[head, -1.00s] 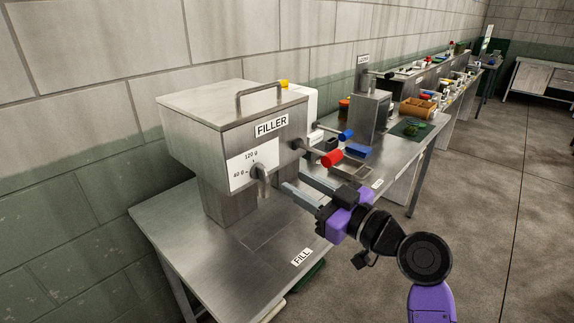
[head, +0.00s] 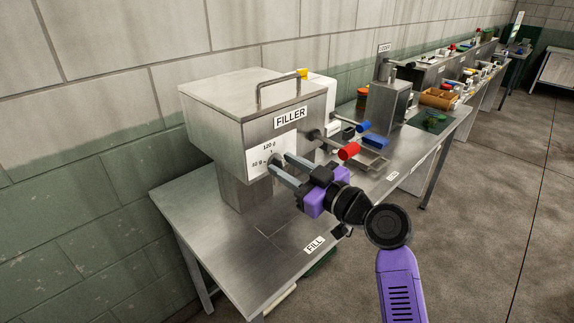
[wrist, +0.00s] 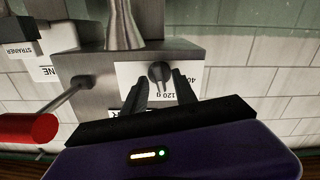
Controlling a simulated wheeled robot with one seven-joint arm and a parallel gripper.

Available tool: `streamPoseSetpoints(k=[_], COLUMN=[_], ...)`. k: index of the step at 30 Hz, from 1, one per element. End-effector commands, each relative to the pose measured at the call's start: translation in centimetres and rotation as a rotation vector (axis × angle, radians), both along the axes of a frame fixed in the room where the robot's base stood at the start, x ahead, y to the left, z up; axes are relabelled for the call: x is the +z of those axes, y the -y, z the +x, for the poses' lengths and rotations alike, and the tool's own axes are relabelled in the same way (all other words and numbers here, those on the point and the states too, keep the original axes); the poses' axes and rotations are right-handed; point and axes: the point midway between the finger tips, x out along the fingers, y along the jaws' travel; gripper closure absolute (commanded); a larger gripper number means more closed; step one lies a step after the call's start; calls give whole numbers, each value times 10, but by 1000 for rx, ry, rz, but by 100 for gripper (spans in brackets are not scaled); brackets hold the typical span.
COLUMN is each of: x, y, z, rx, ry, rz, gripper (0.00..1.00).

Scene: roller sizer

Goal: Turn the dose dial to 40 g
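The filler (head: 222,112) is a grey metal box on a stand, with a white scale plate (head: 258,160) on its front. The plate reads 120 g at the top and a lower mark that is unclear in the head view; "40" shows partly in the upside-down wrist view. The grey dose dial (wrist: 160,73) sits on the plate; my fingers mostly hide it in the head view. My gripper (head: 281,163) points at the plate. In the wrist view my gripper (wrist: 158,88) is open, its fingers apart on either side of the dial. Contact and exact pointer position cannot be told.
A red-ended lever (head: 348,151) sticks out of the filler close to my gripper. Blue-ended handles (head: 364,127) and a shallow metal tray (head: 372,160) lie behind. The metal table (head: 285,247) is clear in front, by the FILL label (head: 314,244).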

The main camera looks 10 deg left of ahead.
Motion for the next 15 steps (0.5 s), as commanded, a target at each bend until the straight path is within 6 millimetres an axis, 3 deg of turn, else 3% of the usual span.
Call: streamPoseSetpoints(k=[4,9,15], x=[0,0,-1], y=[0,0,0], z=[0,0,0], rx=[0,0,0], ry=[0,0,-1], rz=[0,0,-1], gripper=[66,98,100])
